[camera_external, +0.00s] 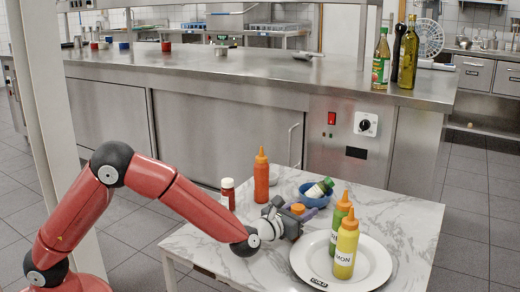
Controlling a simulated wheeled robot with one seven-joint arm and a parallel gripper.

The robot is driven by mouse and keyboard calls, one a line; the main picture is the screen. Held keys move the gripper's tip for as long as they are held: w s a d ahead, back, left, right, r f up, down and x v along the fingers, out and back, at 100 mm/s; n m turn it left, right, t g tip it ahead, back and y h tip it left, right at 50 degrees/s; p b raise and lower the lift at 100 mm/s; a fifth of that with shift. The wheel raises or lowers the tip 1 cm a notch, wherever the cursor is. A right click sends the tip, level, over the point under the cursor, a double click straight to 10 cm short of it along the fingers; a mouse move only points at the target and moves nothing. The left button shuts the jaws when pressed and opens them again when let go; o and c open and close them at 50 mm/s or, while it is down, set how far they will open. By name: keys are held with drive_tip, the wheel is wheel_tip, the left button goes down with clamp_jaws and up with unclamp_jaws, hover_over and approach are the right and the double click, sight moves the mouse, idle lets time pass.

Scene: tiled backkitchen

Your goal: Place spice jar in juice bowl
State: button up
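A blue bowl (312,201) stands near the back of the marble-topped table. A small green and white jar or bottle (319,188) leans in it, tilted over the rim. I cannot tell which of these is the spice jar. My gripper (303,216) is low over the table, just in front of the blue bowl. An orange-topped thing (297,208) and something purplish show at the fingers. The fingers are too small and partly covered to tell whether they hold it.
An orange squeeze bottle (261,177) stands behind my gripper. A green squeeze bottle (340,216) and a yellow one (346,249) stand at the white plate (378,266), right of my gripper. A steel counter (240,75) lies behind. The table's front left is clear.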

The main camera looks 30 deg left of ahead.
drive_tip(key=shift+o, duration=1)
